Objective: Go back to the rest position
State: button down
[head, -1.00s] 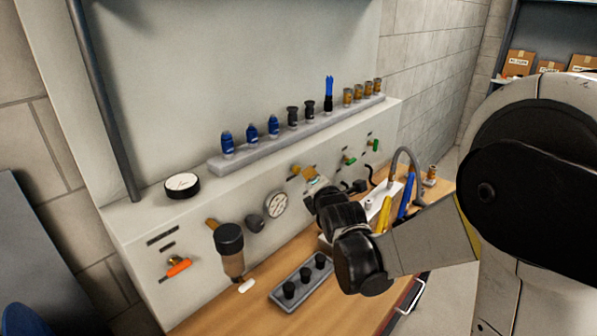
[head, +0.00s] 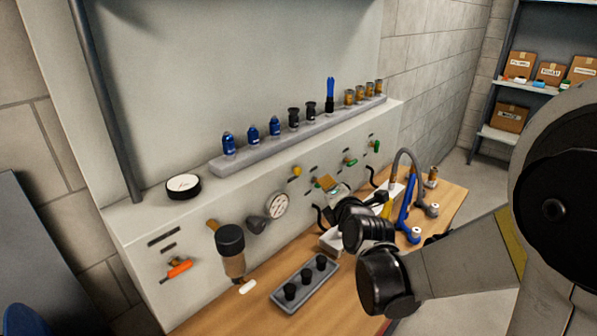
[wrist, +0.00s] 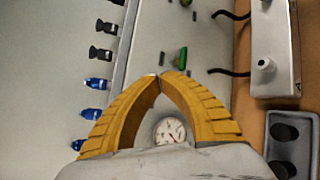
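My gripper (head: 326,183) shows in the head view in front of the grey panel (head: 205,262), small and partly hidden by my wrist. In the wrist view its two yellow fingers (wrist: 161,78) arch inward and meet at the tips, with nothing visible between them. The panel's round gauge (wrist: 170,131) shows behind the opening between the fingers; it also shows in the head view (head: 276,206). A grey rail (head: 240,162) on the panel's ledge carries blue, black and brass fittings. One tall blue piece (head: 330,92) stands upright among them.
A grey tray (head: 278,299) with three black cups lies on the wooden bench (head: 232,318). Blue-handled tools (head: 405,207) and a curved grey hose (head: 417,160) stand at the bench's right end. Shelves (head: 492,132) with boxes stand behind right.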

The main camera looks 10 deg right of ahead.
jog(key=s+a+f+m+g, duration=0.1)
jog(key=s+m+g, duration=0.3)
jog(key=s+m, duration=0.8)
jog(key=s+a+f+m+g, duration=0.1)
jog(key=s+m+g, duration=0.3)
jog(key=s+m, duration=0.7)
jog(key=s+f, duration=0.1)
jog(key=s, duration=0.4)
jog(key=shift+s+f+m+g, duration=0.3)
jog(key=shift+s+f+m, duration=0.05)
jog(key=shift+m, duration=0.05)
jog(key=shift+s, duration=0.1)
